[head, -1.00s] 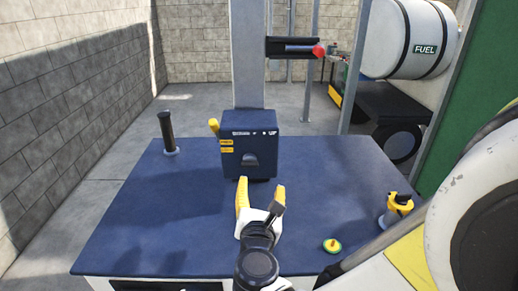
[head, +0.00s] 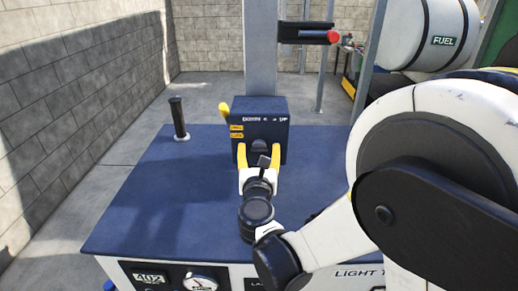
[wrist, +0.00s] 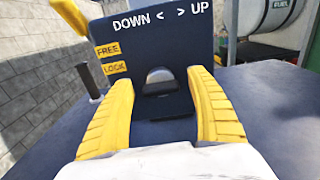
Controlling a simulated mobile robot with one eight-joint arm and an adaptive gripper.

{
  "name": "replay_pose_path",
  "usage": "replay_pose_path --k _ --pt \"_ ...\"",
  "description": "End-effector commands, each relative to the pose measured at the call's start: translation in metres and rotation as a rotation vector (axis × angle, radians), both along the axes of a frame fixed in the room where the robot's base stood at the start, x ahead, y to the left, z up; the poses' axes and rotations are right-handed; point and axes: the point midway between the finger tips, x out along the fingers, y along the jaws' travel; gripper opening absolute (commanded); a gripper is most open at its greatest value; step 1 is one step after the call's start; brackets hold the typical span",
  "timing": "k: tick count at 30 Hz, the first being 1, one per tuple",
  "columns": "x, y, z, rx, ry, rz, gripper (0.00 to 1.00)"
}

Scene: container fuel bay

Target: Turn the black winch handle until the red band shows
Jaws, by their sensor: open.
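The dark blue winch box (head: 262,125) stands on the blue bench top, marked DOWN and UP, with yellow FREE and LOCK labels. A black handle-like piece with a rounded grey top (wrist: 160,82) sits on its front face; it also shows in the head view (head: 259,147). My gripper (head: 274,158) is open and empty, its yellow fingers (wrist: 160,105) on either side of this piece; contact cannot be told. A separate upright black grip (head: 178,118) stands at the bench's left. I see no red band on the box.
A yellow lever (head: 224,110) sticks out at the box's upper left. A FUEL tank (head: 425,35) is at the back right.

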Motion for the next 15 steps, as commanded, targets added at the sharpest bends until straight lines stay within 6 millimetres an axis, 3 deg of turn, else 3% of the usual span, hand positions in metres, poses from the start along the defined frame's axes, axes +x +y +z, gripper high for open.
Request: replay_pose_path --k 6,7,12,15 --pt "0.0004 -0.0001 0.0002 0.0 0.0 0.0 0.67" --pt "0.0003 -0.0001 0.0002 0.0 0.0 0.0 0.62" --pt "0.0002 -0.0001 0.0002 0.0 0.0 0.0 0.13" --pt "0.0003 -0.0001 0.0002 0.0 0.0 0.0 0.13"
